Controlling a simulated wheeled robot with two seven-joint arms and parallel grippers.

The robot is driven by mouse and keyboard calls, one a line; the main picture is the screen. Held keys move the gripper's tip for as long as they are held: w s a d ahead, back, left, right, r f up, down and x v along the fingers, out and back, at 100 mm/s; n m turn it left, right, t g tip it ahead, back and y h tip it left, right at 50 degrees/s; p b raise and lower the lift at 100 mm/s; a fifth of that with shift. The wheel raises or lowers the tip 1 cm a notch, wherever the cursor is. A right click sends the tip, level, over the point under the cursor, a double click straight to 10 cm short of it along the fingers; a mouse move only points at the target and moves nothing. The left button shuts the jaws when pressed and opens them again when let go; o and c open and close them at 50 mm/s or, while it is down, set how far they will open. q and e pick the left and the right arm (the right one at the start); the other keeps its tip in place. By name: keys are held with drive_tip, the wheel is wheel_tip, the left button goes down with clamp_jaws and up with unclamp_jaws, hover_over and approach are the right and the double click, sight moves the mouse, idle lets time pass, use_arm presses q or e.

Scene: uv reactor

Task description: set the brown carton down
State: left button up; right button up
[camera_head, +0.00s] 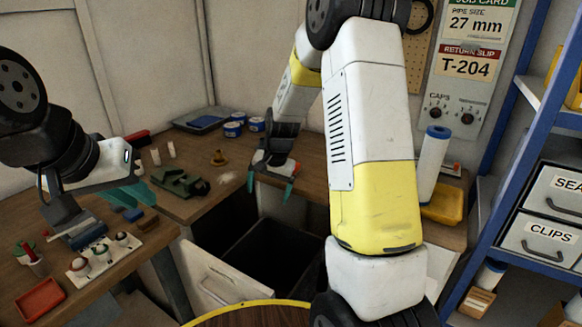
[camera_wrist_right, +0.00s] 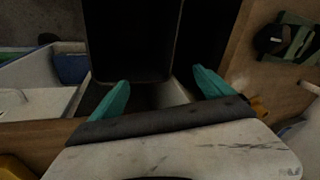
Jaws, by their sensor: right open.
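I cannot make out the brown carton for certain in either view. My right gripper (camera_head: 270,186) is open over the front edge of the wooden bench, above and behind the dark open bin (camera_head: 268,238). In the right wrist view its two teal fingers (camera_wrist_right: 160,92) are spread with nothing seen between them, and the dark bin (camera_wrist_right: 133,45) lies beyond. My left gripper (camera_head: 122,196) hangs over the left bench, a teal finger showing; its opening is hard to read.
A green tool (camera_head: 180,182), blue-lidded tins (camera_head: 233,129) and a dark tray (camera_head: 203,120) lie on the back bench. A red tray (camera_head: 39,299) and a white holder (camera_head: 118,250) are at left. A blue shelf (camera_head: 505,170) with drawers stands at right.

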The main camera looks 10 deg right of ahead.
drive_tip(key=s+d+r+n+t, duration=0.1)
drive_tip(key=s+r, duration=0.2)
drive_tip(key=r, duration=0.3)
drive_tip(key=s+r+n, duration=0.1)
drive_tip(key=s+r, duration=0.2)
drive_tip(key=r, duration=0.2)
drive_tip(key=s+r+n, duration=0.1)
drive_tip(key=s+r, duration=0.2)
drive_tip(key=s, duration=0.3)
drive_tip(key=s+d+r+n+t, duration=0.1)
drive_tip(key=s+r, duration=0.3)
drive_tip(key=s, duration=0.3)
drive_tip(key=s+d+r+n+t, duration=0.1)
drive_tip(key=s+r, duration=0.2)
drive_tip(key=s, duration=0.4)
drive_tip(key=shift+s+r+n+y, duration=0.25)
drive_tip(key=shift+r+n+y, duration=0.05)
drive_tip(key=shift+r+n, duration=0.1)
use_arm(q)
drive_tip(key=shift+s, duration=0.1)
use_arm(e)
drive_tip(key=shift+s, duration=0.1)
